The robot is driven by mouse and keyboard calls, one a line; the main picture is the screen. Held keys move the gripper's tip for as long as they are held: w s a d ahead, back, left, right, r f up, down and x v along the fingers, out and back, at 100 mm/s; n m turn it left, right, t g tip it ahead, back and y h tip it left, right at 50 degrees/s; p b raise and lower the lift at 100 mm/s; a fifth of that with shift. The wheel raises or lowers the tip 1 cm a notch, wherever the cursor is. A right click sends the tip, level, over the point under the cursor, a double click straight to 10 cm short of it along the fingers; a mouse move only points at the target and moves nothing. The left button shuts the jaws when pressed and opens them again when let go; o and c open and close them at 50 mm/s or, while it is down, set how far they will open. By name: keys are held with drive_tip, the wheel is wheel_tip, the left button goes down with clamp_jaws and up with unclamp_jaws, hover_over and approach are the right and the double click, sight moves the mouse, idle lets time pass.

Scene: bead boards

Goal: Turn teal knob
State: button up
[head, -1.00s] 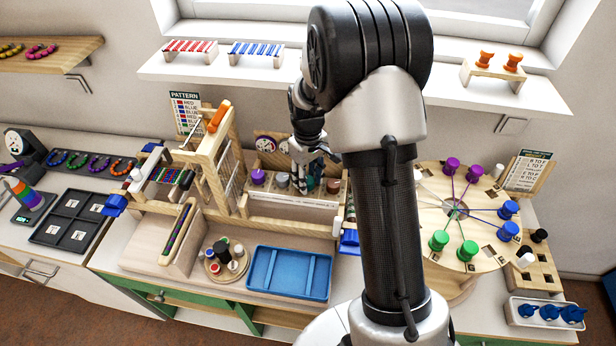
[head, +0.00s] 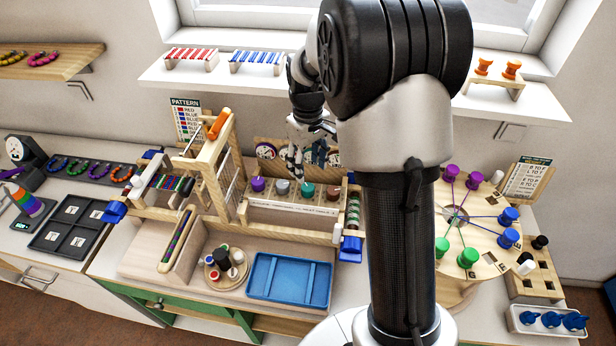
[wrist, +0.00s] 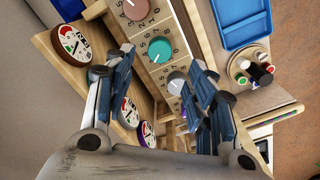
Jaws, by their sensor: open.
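The teal knob (head: 307,190) is third from the left in a row on a pale wooden panel, between a grey knob (head: 282,187) and a brown knob (head: 333,192). In the wrist view the teal knob (wrist: 160,48) shows whole, with a white pointer mark and numbers around it. My gripper (head: 297,172) is above and behind the row in the head view. In the wrist view my gripper (wrist: 161,64) has its fingers spread apart, with the teal knob between and beyond the tips. Nothing is held. The fingers look apart from the knob.
A purple knob (head: 258,184) ends the row at left. Round gauges, one with a brown rim (wrist: 75,43), stand behind the knobs. A wooden frame (head: 212,165) rises left of the row. A blue tray (head: 289,279) lies in front. A round peg board (head: 480,228) stands at right.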

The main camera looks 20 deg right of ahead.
drive_tip(key=shift+r, duration=1.9)
drive_tip(key=s+a+r+m+t+b, duration=0.2)
drive_tip(key=s+a+r, duration=0.4)
drive_tip(key=s+r, duration=0.45)
drive_tip(key=s+a+f+t, duration=0.1)
drive_tip(key=s+a, duration=0.1)
drive_tip(key=s, duration=0.5)
drive_tip(key=s+a+f+m+t+b, duration=0.1)
drive_tip(key=s+a+f, duration=0.1)
drive_tip(key=s, duration=0.6)
drive_tip(key=shift+s+f+t, duration=0.15)
drive_tip(key=shift+s+t, duration=0.1)
drive_tip(key=shift+t, duration=0.05)
